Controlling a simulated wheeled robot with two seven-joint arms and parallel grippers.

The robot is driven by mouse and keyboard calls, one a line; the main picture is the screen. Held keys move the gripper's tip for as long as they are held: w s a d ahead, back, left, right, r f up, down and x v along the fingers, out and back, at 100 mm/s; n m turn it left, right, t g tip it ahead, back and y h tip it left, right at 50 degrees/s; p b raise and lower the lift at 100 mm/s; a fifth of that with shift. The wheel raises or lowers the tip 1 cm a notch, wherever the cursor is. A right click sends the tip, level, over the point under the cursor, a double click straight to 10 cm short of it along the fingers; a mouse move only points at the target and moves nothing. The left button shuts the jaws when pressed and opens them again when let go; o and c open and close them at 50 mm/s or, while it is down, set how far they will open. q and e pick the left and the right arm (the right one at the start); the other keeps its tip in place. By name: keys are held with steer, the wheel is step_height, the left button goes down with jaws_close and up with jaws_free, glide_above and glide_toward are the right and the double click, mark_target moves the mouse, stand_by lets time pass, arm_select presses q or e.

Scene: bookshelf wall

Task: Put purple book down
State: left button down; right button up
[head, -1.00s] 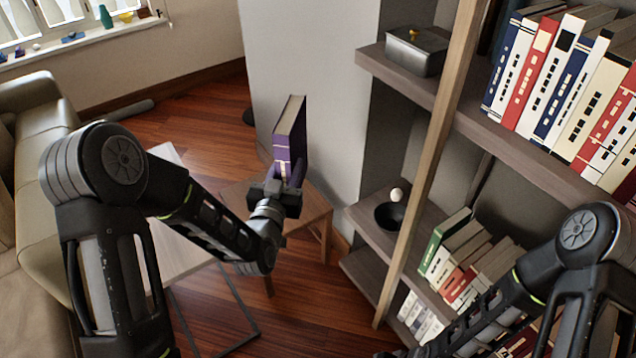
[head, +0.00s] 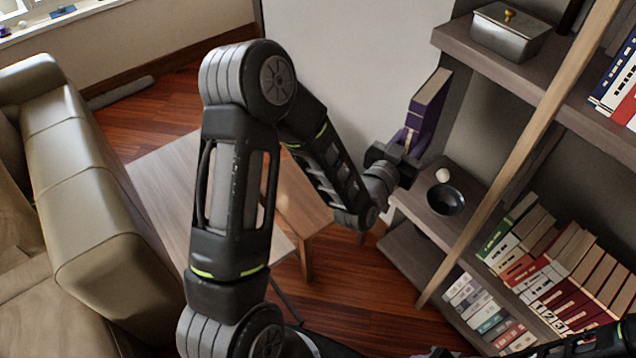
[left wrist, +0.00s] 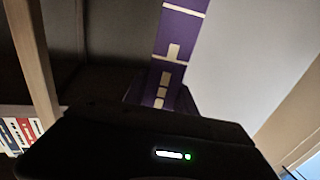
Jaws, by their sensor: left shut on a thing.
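The purple book (head: 428,108) is held upright and tilted a little to the right, with its pale page edges facing up. My left gripper (head: 404,152) is shut on its lower end. In the head view, the book overlaps the shelf wall beside the shelf that holds the bowl. The left wrist view shows its purple spine with cream marks (left wrist: 178,45) rising from my gripper. The jaws hide the book's bottom. My right arm shows at the bottom right edge; its jaws cannot be made out.
A dark bowl (head: 445,199) and a small white ball (head: 442,175) sit on the middle shelf (head: 415,196). A metal box (head: 510,32) stands on the shelf above. A slanted wooden post (head: 520,150) crosses the shelf front. Several books (head: 545,250) fill the lower shelf.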

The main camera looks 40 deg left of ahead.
arm_select(q)
steer(key=shift+r, duration=0.15)
